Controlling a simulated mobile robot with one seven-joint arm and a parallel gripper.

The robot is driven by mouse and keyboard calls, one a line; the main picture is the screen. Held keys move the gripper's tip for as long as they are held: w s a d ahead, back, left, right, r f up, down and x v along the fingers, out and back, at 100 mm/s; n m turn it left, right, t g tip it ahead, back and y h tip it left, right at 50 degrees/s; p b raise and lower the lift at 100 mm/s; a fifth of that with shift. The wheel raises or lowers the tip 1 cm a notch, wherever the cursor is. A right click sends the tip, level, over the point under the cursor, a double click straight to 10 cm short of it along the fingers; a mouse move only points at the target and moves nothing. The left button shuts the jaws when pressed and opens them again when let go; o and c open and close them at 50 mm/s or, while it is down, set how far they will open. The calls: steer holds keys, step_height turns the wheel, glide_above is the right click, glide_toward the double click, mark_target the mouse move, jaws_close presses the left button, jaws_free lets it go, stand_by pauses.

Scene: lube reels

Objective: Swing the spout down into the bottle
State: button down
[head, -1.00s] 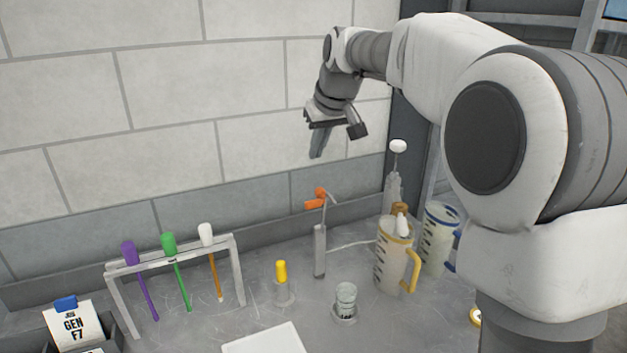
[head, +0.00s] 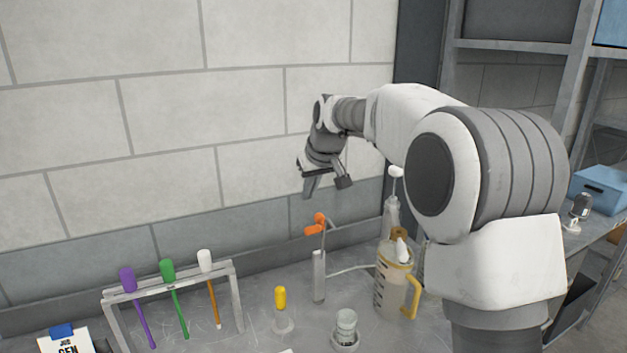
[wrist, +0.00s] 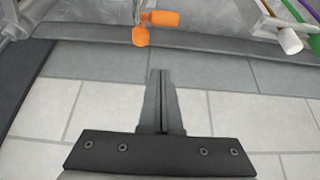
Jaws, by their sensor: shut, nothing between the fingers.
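The likely spout is an orange-handled piece (head: 317,226) with a thin grey arm, on top of a grey post (head: 318,276) at the back of the bench. Its orange part also shows at the top of the wrist view (wrist: 158,19). A small clear glass bottle (head: 346,322) stands upright in a round base, in front and to the right of the post. The spout is up, apart from the bottle. My gripper (head: 311,192) hangs above the orange piece, touching nothing. In the wrist view its fingers (wrist: 161,75) are together and empty.
A rack (head: 234,275) with purple, green and white-topped sticks stands left. A yellow-capped piece (head: 281,300) stands between rack and bottle. A yellow-handled jug (head: 393,290) and a white-topped pump (head: 391,215) are right of the post. The wall is close behind.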

mark_target(313, 227)
steer(key=shift+s+d+f, duration=0.1)
steer(key=shift+s+f, duration=0.1)
steer(key=shift+f, duration=0.75)
steer(key=shift+s+d+f, duration=0.1)
steer(key=shift+s+f, duration=0.05)
steer(key=shift+f, duration=0.75)
steer(key=shift+s+d+f, duration=0.1)
steer(key=shift+s+f, duration=0.1)
steer(key=shift+f, duration=0.75)
steer(key=shift+f, duration=0.15)
steer(key=shift+s+d+b, duration=0.1)
steer(key=shift+s+b, duration=0.3)
steer(key=shift+b, duration=0.7)
